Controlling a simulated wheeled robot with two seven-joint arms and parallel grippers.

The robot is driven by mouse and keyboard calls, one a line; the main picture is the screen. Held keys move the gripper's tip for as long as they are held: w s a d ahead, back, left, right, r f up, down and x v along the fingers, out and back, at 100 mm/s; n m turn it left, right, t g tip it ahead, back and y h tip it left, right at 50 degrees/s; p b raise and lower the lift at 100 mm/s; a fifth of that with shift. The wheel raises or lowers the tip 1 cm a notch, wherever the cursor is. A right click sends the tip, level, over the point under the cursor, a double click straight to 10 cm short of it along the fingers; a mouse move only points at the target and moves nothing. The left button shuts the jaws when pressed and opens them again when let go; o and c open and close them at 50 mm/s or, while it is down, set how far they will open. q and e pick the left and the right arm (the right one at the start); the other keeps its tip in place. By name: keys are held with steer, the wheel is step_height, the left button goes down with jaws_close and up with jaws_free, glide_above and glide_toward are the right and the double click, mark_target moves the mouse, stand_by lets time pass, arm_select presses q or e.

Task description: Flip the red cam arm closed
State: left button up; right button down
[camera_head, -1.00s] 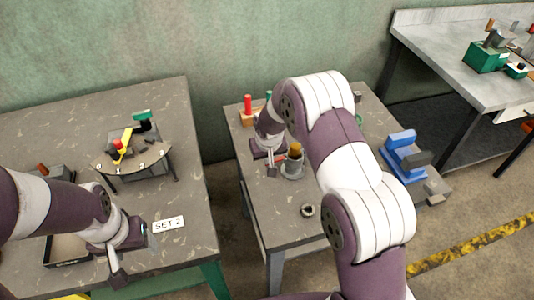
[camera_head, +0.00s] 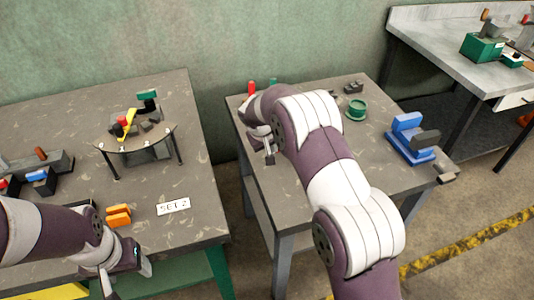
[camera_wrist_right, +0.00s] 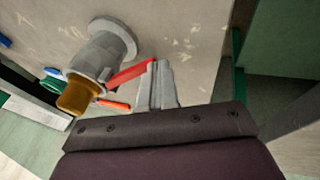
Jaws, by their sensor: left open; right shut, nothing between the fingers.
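In the right wrist view, a grey round-based fixture (camera_wrist_right: 102,56) with a brass-coloured cylinder (camera_wrist_right: 75,97) stands on the table. A red cam arm (camera_wrist_right: 130,73) sticks out from its side towards my right gripper (camera_wrist_right: 156,66). The fingers are shut and empty, beside the arm's outer end; I cannot tell whether they touch it. A shorter orange-red piece (camera_wrist_right: 113,104) also sticks out of the fixture. In the head view, my right gripper (camera_head: 267,151) is over the middle table, and my own arm hides the fixture. My left gripper (camera_head: 127,277) is open and empty near the left table's front edge.
The middle table (camera_head: 262,207) also holds a green ring (camera_head: 356,109) and a blue fixture (camera_head: 408,145). The left table holds a curved stand (camera_head: 133,149), an orange block (camera_head: 118,215) and a SET 2 sign (camera_head: 173,206).

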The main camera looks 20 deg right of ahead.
steer(key=shift+d+f+b, duration=0.2)
steer(key=shift+f+b, duration=0.3)
steer(key=shift+f, duration=0.2)
steer(key=shift+d+f+b, duration=0.1)
steer(key=shift+f+b, duration=0.45)
steer(key=shift+b, duration=0.1)
steer(key=shift+d+f+b, duration=0.35)
steer(key=shift+f+b, duration=0.1)
steer(key=shift+d+f, duration=0.1)
stand_by(0.8)
steer(key=shift+r+p, duration=0.45)
steer(key=shift+r, duration=0.4)
